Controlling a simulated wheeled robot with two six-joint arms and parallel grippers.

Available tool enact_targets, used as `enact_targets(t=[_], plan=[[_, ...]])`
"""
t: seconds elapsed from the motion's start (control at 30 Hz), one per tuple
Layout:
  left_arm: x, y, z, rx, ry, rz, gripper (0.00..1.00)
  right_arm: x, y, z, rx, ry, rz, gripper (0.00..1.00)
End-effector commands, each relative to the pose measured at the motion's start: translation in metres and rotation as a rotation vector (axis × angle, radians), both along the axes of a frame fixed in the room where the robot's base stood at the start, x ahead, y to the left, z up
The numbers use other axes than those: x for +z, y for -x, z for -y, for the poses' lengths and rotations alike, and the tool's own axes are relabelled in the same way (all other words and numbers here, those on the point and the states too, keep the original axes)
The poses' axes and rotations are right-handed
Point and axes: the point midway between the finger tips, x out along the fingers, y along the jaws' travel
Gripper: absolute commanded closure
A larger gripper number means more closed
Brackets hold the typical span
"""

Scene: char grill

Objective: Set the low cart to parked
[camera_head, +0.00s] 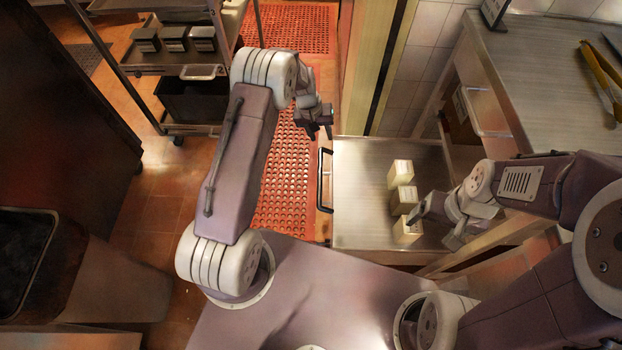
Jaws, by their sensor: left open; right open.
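My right gripper (430,229) is open over the right part of the cart top, close to the nearest box. Whether it touches that box is unclear. The cart's wheels are hidden.
A wheeled shelf rack (165,62) with dark containers stands at the back left. A red perforated mat (285,185) covers the floor left of the cart. A steel counter (545,85) with yellow-handled tongs (598,72) is at right. A dark bin (25,245) stands at left.

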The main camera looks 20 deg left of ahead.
Motion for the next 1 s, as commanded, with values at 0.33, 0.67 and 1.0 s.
enact_targets(t=[0.33, 0.67, 1.0], plan=[[-0.144, 0.034, -0.007, 0.021, 0.007, -0.120, 0.59, -0.080, 0.001, 0.001, 0.000, 0.000, 0.000, 0.17], [-0.185, 0.033, 0.002, 0.019, 0.008, -0.122, 0.59, -0.098, 0.001, 0.001, 0.000, 0.000, 0.000, 0.17], [-0.229, 0.030, 0.011, 0.020, 0.007, -0.119, 0.59, -0.116, 0.001, 0.001, 0.000, 0.000, 0.000, 0.17]])
